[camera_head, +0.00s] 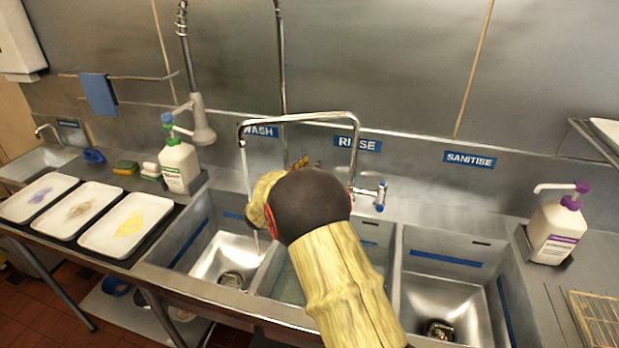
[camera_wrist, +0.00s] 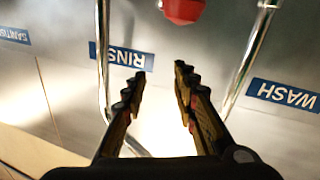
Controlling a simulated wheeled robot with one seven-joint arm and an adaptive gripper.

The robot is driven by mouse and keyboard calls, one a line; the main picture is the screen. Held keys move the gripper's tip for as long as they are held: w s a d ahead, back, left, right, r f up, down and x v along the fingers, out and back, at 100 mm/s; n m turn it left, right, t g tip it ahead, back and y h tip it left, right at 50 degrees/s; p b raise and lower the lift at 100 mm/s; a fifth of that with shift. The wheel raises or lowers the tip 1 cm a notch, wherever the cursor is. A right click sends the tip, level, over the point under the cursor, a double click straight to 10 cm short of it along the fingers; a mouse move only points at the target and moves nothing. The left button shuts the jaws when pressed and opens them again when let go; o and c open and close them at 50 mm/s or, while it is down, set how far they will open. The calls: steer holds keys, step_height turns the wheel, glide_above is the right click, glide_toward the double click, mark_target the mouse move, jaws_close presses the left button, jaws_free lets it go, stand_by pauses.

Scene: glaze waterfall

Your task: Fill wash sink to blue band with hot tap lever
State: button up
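The wash sink (camera_head: 212,262) is the left basin, with a blue band (camera_head: 190,244) on its wall. Its drain shows. The spout (camera_head: 242,133) hangs over it, and a thin stream of water (camera_head: 247,185) falls into it. The water depth there is hard to tell. A red tap part (camera_wrist: 183,10), likely the hot lever, shows at the top edge of the wrist view, beyond my fingertips and apart from them. My arm hides it in the head view. My gripper (camera_wrist: 160,72) is open and empty. The blue-ended lever (camera_head: 379,197) is right of my arm.
The rinse basin is partly behind my arm, and the sanitise sink (camera_head: 440,300) is at the right. Soap bottle (camera_head: 179,164), sponges (camera_head: 126,168) and stained trays (camera_head: 127,226) stand at the left. A purple-topped bottle (camera_head: 556,230) stands at the right. The hanging sprayer (camera_head: 199,118) is behind.

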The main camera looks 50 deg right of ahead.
steer(key=shift+r, duration=0.55)
